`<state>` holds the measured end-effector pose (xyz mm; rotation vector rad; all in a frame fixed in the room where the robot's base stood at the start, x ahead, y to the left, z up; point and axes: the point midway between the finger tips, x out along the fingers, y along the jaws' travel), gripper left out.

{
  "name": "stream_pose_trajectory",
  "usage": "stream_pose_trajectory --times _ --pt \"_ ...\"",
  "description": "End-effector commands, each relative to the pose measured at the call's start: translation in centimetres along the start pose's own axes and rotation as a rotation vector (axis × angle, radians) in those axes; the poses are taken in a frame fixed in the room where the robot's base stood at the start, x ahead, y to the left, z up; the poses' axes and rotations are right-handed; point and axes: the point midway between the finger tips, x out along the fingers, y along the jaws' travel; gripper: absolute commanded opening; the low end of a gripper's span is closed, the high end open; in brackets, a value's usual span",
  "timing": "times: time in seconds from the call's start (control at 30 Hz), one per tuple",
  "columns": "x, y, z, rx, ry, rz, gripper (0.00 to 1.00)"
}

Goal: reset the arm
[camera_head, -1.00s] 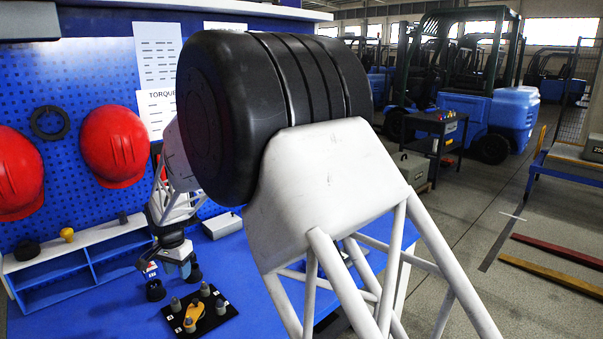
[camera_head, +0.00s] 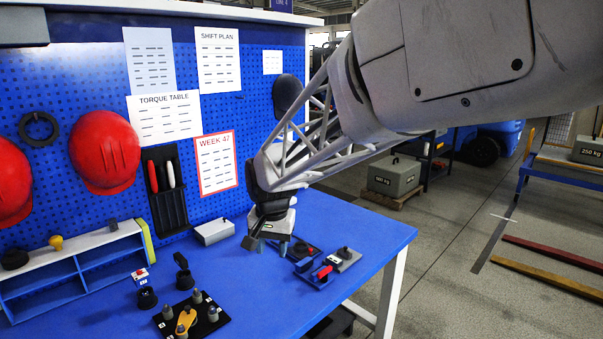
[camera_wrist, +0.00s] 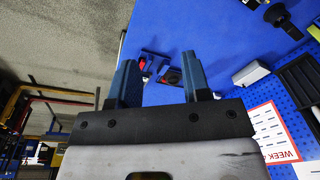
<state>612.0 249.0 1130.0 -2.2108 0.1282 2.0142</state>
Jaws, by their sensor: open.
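My gripper (camera_head: 272,246) hangs above the blue workbench (camera_head: 345,225), near its back right part. In the wrist view my gripper (camera_wrist: 158,80) shows two blue fingers spread apart with nothing between them. A blue fixture with a red part (camera_head: 320,275) sits on the bench to the right of the gripper. It also shows beyond the fingers in the wrist view (camera_wrist: 150,62). A grey block with a dark knob (camera_head: 345,258) is beside it.
A black plate with grey pegs and a yellow part (camera_head: 190,318) lies at the front. A blue shelf unit (camera_head: 75,270) stands left. A white box (camera_head: 214,232) is by the pegboard (camera_head: 240,115). The bench's right side is clear.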

Motion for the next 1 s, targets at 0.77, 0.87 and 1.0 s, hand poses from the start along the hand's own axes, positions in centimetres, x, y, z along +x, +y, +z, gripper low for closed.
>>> stream_pose_trajectory --times 0.77,0.87,1.0 --pt "-5.8 20.3 12.7 -0.083 0.084 0.004 0.44" --pt "-6.0 22.3 14.8 -0.094 0.096 0.007 0.44" --pt "-5.8 24.9 17.8 -0.109 0.110 0.014 0.44"
